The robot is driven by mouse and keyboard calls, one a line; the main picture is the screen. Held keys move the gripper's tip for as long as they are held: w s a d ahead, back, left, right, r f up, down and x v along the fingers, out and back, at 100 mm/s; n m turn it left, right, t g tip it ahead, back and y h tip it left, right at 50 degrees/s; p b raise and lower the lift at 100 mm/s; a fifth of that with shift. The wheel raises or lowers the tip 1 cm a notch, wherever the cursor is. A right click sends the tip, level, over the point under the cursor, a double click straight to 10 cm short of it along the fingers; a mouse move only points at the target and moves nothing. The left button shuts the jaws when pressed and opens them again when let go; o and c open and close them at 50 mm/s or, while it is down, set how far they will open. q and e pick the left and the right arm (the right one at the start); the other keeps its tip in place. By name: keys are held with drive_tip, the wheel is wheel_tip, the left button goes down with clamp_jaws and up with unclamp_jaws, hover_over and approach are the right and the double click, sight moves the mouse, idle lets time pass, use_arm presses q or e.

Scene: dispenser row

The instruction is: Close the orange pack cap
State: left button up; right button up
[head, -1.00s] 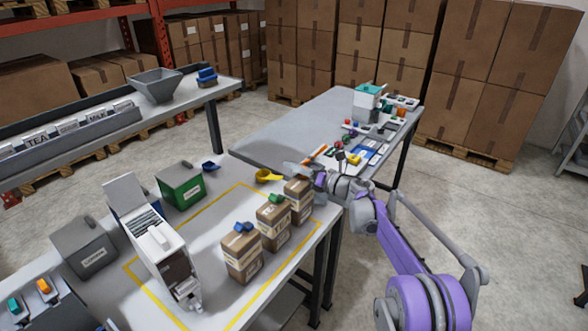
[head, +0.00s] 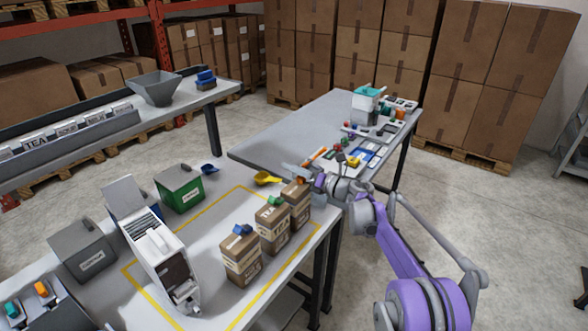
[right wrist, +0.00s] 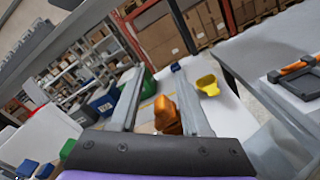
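The orange pack cap (head: 301,181) sits on the rear-right brown pack (head: 298,207), beside my right gripper. In the right wrist view the orange cap (right wrist: 166,113) shows between my right gripper's fingers (right wrist: 156,75), closer to the right finger. The fingers are apart, with a clear gap on the left. In the head view my right gripper (head: 307,173) is at the cap's height, just behind the pack top. I cannot tell how far the cap's lid is tilted. My left gripper is not in view.
Packs with a green cap (head: 274,201) and a blue cap (head: 241,230) stand in line in front. A yellow scoop (head: 267,178) lies behind. A white dispenser (head: 155,245) and green bin (head: 180,188) stand to the left. A second table (head: 270,145) stands beyond.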

drive_tip(key=shift+d, duration=0.1)
drive_tip(key=b+v, duration=0.1)
drive_tip(key=v, duration=0.9)
drive_tip(key=shift+s+d+b, duration=0.25)
drive_tip(key=shift+b, duration=0.15)
